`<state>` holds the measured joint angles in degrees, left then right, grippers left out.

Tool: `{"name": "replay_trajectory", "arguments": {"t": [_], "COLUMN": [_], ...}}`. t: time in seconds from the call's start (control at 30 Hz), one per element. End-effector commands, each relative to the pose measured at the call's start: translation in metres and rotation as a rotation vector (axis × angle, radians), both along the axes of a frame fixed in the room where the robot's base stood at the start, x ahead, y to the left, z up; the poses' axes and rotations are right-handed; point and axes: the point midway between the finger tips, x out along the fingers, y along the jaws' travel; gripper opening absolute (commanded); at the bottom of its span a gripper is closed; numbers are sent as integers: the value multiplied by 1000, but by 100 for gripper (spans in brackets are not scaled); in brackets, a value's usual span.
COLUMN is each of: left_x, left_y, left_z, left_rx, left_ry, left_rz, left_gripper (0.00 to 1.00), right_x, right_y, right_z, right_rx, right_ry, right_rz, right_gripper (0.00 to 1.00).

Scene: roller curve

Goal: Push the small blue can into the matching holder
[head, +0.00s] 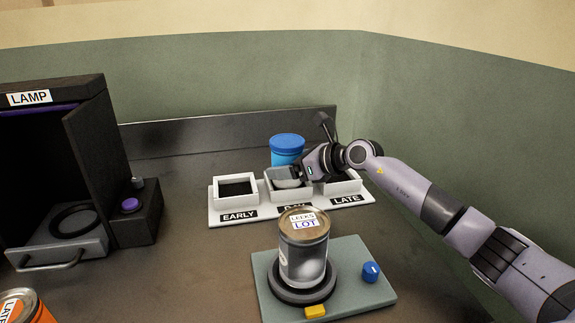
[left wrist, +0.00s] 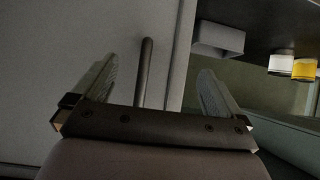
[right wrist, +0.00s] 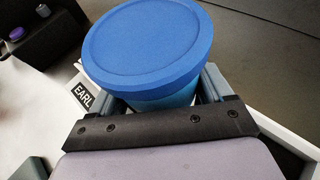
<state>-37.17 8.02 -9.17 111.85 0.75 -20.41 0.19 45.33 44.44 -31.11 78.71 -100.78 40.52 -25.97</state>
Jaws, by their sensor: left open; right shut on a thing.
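The small blue can (head: 286,146) stands at the middle holder (head: 284,196) of a white rack, whose label is partly hidden and seems to read DAY. My right gripper (head: 283,175) is shut on the can from the right, low on its body. In the right wrist view the can's blue lid (right wrist: 148,42) fills the space between the fingers (right wrist: 165,95). How deep the can sits in the holder is hidden by the gripper. My left gripper (left wrist: 150,90) is open and empty, seen only in its own wrist view.
The EARLY holder (head: 236,191) looks empty; the LATE holder (head: 343,185) is partly behind my right gripper. A tall can labelled LOT (head: 303,250) stands on a turntable base (head: 350,285) in front. A LAMP box (head: 88,160) stands left, an orange can (head: 22,308) at lower left.

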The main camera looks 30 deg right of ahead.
Motion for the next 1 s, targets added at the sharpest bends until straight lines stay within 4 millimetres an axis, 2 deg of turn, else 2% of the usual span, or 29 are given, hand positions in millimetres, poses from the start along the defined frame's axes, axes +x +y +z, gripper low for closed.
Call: {"name": "replay_trajectory", "arguments": {"t": [1.0], "left_x": [0], "left_y": [0], "left_z": [-8], "left_rx": [0], "left_ry": [1], "left_rz": [0], "left_gripper": [100], "right_x": [0], "right_y": [0], "right_z": [-11], "right_rx": [0], "right_ry": [1], "right_rz": [1], "right_gripper": [44]}}
